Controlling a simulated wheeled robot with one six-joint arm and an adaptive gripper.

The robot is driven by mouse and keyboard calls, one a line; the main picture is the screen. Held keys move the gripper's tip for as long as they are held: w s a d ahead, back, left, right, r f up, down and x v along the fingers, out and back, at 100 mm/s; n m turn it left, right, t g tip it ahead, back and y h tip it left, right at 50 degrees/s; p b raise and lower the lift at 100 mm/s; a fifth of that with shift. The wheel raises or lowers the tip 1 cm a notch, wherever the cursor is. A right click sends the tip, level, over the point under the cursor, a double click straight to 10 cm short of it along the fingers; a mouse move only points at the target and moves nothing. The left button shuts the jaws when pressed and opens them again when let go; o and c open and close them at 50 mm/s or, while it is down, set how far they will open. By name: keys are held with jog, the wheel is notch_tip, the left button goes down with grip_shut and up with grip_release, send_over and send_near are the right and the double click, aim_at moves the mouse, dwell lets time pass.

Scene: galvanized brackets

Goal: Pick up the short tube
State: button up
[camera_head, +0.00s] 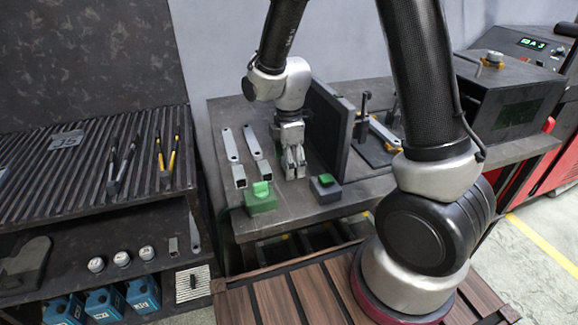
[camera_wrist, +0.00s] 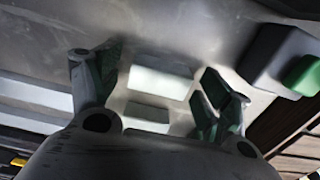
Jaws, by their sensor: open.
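My gripper (camera_head: 294,168) is open and points down over the grey workbench in the head view, between the green block and the upright dark plate. In the wrist view, a short pale grey piece (camera_wrist: 162,76), apparently the short tube, lies between my two spread fingers. A gap shows on both sides of it, and I see no finger closed on it. A darker face (camera_wrist: 148,112) shows nearer the palm; I cannot tell if it is the same piece. In the head view, my gripper hides this spot.
Two flat bars (camera_head: 230,146) lie left of my gripper, with square tube ends (camera_head: 239,176) in front. A green block (camera_head: 260,199) and a dark block with a green top (camera_head: 325,189) stand near the front edge. The upright dark plate (camera_head: 329,125) stands close on the right.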

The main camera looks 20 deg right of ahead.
jog(key=c, duration=1.1)
